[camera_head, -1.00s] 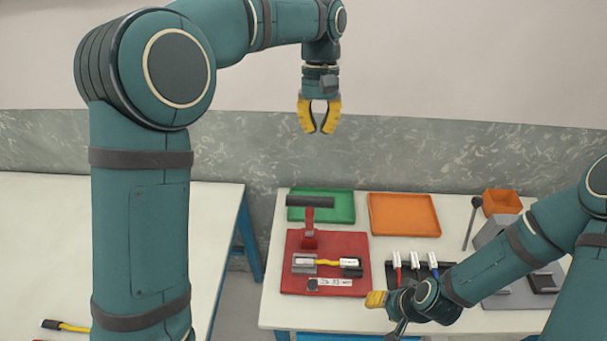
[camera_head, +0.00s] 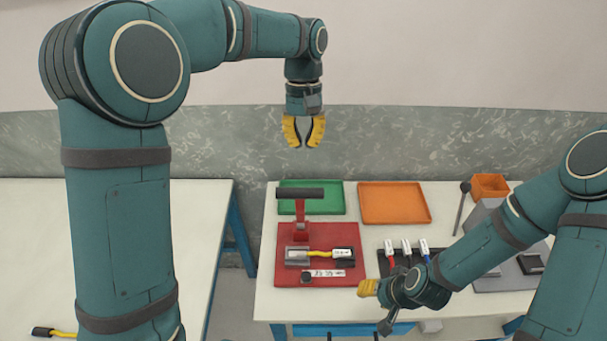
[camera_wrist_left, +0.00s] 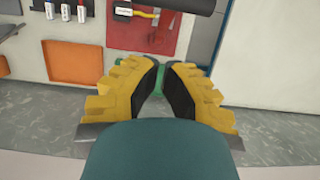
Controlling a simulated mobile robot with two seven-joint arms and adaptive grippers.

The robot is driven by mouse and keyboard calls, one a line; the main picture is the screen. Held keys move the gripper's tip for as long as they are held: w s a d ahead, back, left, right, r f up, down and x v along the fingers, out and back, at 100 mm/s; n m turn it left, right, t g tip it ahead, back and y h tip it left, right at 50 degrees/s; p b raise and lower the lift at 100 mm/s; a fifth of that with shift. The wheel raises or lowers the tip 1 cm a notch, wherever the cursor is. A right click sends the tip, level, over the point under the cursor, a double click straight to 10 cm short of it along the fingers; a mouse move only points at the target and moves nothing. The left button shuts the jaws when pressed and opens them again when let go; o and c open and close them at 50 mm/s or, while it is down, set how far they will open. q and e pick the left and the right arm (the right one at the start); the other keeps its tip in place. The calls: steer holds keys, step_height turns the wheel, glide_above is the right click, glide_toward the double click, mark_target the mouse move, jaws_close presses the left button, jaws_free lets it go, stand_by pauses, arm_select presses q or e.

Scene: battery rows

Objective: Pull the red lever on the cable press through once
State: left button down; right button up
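The cable press stands on a red board (camera_head: 287,266). Its red lever (camera_head: 300,222) is upright and carries a black crossbar handle (camera_head: 300,193). A yellow cable piece (camera_head: 317,254) lies across the press. My left gripper (camera_head: 304,146) hangs open and empty above the handle in the head view, apart from it. In the left wrist view, the open fingers (camera_wrist_left: 164,75) show, with the dark handle (camera_wrist_left: 178,4) at the top edge and the red board (camera_wrist_left: 148,40) behind. My right gripper (camera_head: 364,288) is low at the table front; its finger opening cannot be made out.
A green tray (camera_head: 325,205) and an orange tray (camera_head: 395,203) lie behind the press. A dark rack (camera_head: 385,266) with several white-tagged cables is to its right. An orange bin (camera_head: 489,185) and a dark-knobbed rod (camera_head: 461,210) stand further right. Another table (camera_head: 215,220) is at left.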

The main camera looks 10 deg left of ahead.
arm_select(q)
steer(key=s+f, duration=0.4)
steer(key=f, duration=0.1)
steer(key=shift+s+d+f, duration=0.25)
steer(key=shift+d+f, duration=0.15)
steer(key=shift+b, duration=0.3)
